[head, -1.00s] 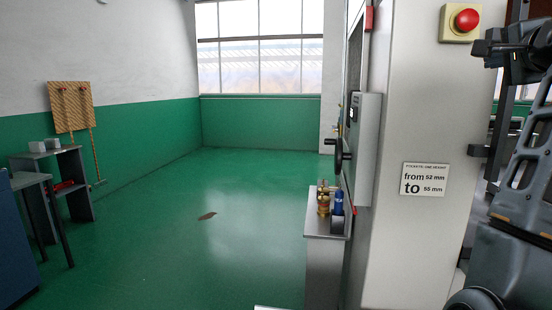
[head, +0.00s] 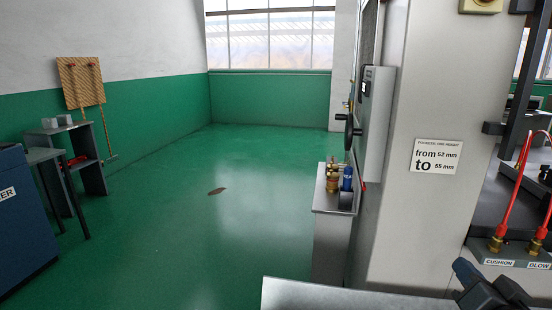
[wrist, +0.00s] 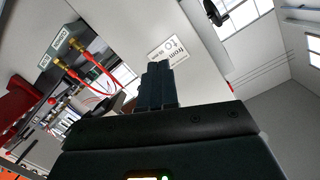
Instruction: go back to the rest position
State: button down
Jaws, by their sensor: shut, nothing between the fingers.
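My gripper (wrist: 158,72) shows in the wrist view with its dark fingers together, shut and empty. It points up in that picture, towards the pale machine panel with the "from 52 mm to 55 mm" label (wrist: 172,50). The fingers touch nothing that I can see. In the head view a dark part of my arm shows at the bottom right corner, in front of the machine. No foil tray can be made out.
The grey machine column (head: 420,90) fills the right side, with red hoses (head: 516,180) on brass fittings. A small grey stand (head: 330,240) holds brass and blue parts. A blue cabinet (head: 25,220) stands left. The green floor (head: 180,235) between is clear except for a brown patch.

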jog(key=s+a+f+n+y, duration=0.1)
jog(key=s+a+f+n, duration=0.2)
jog(key=s, duration=0.6)
jog(key=s+a+f+n+y, duration=0.1)
jog(key=s+a+f+n, duration=0.2)
jog(key=s, duration=0.6)
jog(key=s+a+f+n+y, duration=0.1)
jog(key=s+a+f, duration=0.3)
jog(key=s, duration=0.5)
jog(key=s+a+r, duration=0.2)
jog(key=s, duration=0.3)
jog(key=s+a+r+n+g+y, duration=0.1)
jog(key=s+a+r, duration=0.1)
jog(key=s, duration=0.3)
jog(key=shift+n, duration=0.3)
jog(key=shift+d, duration=0.2)
